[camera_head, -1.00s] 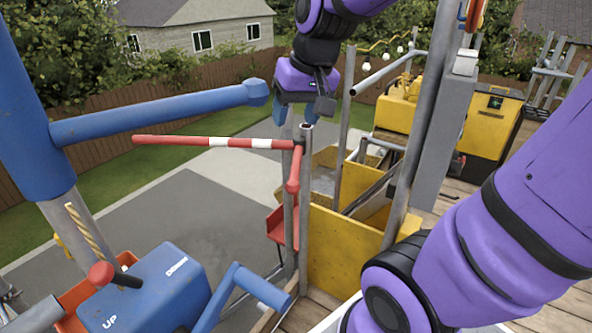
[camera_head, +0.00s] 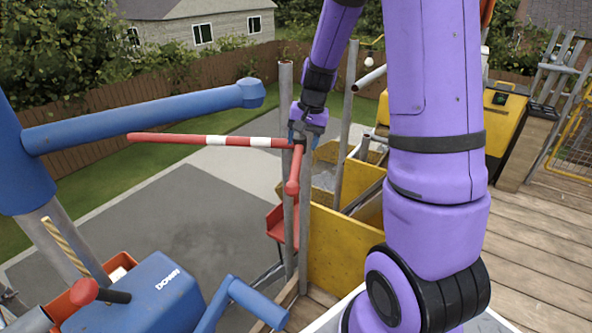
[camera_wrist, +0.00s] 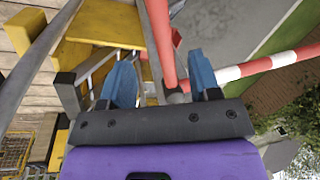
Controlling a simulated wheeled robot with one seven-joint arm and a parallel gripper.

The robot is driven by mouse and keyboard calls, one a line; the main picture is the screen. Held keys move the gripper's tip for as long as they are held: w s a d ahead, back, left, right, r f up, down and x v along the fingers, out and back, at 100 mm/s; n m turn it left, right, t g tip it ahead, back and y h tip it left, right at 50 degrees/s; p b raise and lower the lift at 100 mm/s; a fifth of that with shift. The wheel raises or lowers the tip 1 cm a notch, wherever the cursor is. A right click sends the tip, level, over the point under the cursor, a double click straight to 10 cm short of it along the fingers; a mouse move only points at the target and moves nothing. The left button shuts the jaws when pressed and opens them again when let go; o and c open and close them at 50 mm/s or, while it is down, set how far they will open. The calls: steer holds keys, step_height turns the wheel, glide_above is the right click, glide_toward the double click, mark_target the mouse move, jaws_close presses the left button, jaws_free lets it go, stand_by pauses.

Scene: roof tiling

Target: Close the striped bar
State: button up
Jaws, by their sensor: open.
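The striped bar (camera_head: 212,140), red with white bands, reaches out level to the left from a grey post (camera_head: 286,190). A short red arm (camera_head: 292,172) hangs at its post end. In the wrist view the striped bar (camera_wrist: 265,64) runs to the right, and a red tube (camera_wrist: 160,40) passes between the fingers. My gripper (camera_head: 299,134) is at the post end of the bar; its blue fingertips are open in the wrist view (camera_wrist: 162,80), one on each side of the red tube. Whether they touch it I cannot tell.
A blue crane arm (camera_head: 140,118) stretches above the bar at left. A blue control box (camera_head: 135,295) with a red-knobbed lever (camera_head: 84,291) stands at lower left. Yellow bins (camera_head: 345,245) stand right of the post. The paved ground beyond the bar is clear.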

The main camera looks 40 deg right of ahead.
mark_target(296, 170)
steer(key=f, duration=0.3)
steer(key=w+a+f, duration=0.1)
steer(key=f, duration=0.6)
steer(key=shift+w+a+f, duration=0.2)
steer(key=shift+a+f, duration=0.05)
steer(key=shift+f, duration=0.05)
jaws_close()
